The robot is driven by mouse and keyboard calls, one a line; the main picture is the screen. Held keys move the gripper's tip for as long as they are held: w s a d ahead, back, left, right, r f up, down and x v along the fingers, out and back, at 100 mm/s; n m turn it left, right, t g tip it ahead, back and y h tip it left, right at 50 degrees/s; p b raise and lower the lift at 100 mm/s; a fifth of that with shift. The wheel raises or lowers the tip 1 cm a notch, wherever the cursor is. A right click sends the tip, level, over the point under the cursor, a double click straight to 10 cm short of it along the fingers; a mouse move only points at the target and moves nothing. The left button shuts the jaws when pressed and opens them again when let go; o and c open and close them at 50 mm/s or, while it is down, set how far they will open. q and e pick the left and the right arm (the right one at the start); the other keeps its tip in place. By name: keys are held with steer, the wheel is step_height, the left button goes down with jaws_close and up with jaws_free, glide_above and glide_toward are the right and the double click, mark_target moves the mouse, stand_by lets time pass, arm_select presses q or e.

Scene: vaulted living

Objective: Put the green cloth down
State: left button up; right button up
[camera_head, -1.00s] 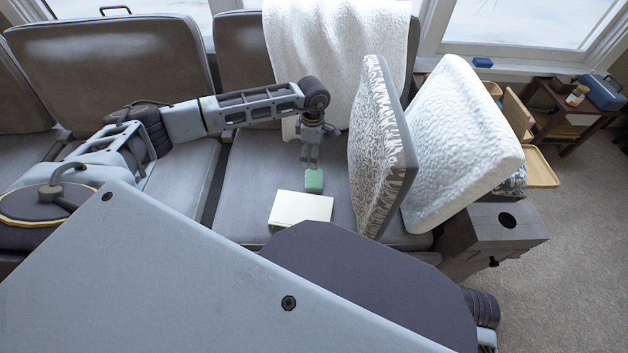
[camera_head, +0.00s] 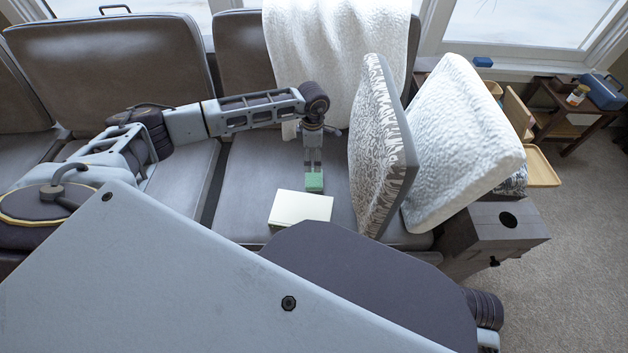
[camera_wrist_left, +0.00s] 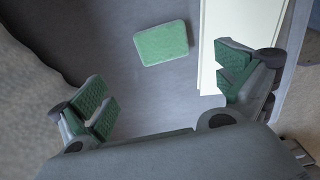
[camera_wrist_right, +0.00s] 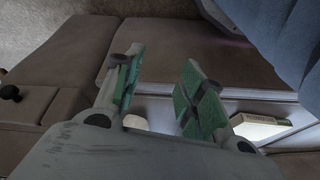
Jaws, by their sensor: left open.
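The green cloth (camera_head: 314,182) is a small flat rounded block on the grey sofa seat (camera_head: 255,170), just behind a cream slab. In the left wrist view the cloth (camera_wrist_left: 161,43) lies beyond my fingertips, apart from both fingers. My left gripper (camera_head: 313,164) points down over the cloth in the head view. Its two green-padded fingers (camera_wrist_left: 165,92) are spread wide with nothing between them. My right gripper (camera_wrist_right: 160,85) shows only in its own wrist view, with its fingers apart and nothing held.
The cream slab (camera_head: 301,208) lies on the seat close to the cloth. A patterned cushion (camera_head: 376,150) and a white cushion (camera_head: 460,145) stand to the right. A white throw (camera_head: 340,60) hangs over the backrest. The seat left of the cloth is clear.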

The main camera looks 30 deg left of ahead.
arm_select(q)
steer(key=b, duration=0.1)
glide_above(314, 178)
steer(key=f, duration=0.6)
steer(key=shift+w+a+f, duration=0.15)
steer(key=shift+w+a, duration=0.1)
steer(key=shift+a, duration=0.05)
steer(key=shift+f, duration=0.15)
arm_select(e)
steer(key=shift+s+a+r, duration=0.2)
steer(key=shift+s+r, duration=0.05)
steer(key=shift+r, duration=0.4)
arm_select(q)
steer(key=shift+f, duration=0.1)
steer(key=shift+s+d+f+b, duration=0.1)
steer(key=shift+f+b, duration=0.4)
steer(key=shift+s+d+f+b, duration=0.1)
steer(key=shift+f+b, duration=0.65)
steer(key=shift+f, duration=1.3)
arm_select(e)
steer(key=shift+t+y, duration=0.6)
steer(key=shift+t, duration=0.1)
steer(key=x, duration=0.4)
steer(key=shift+s+a+f, duration=0.1)
steer(key=shift+a+f, duration=0.2)
steer(key=shift+a, duration=0.05)
arm_select(q)
steer(key=shift+c, duration=0.3)
steer(key=c, duration=0.7)
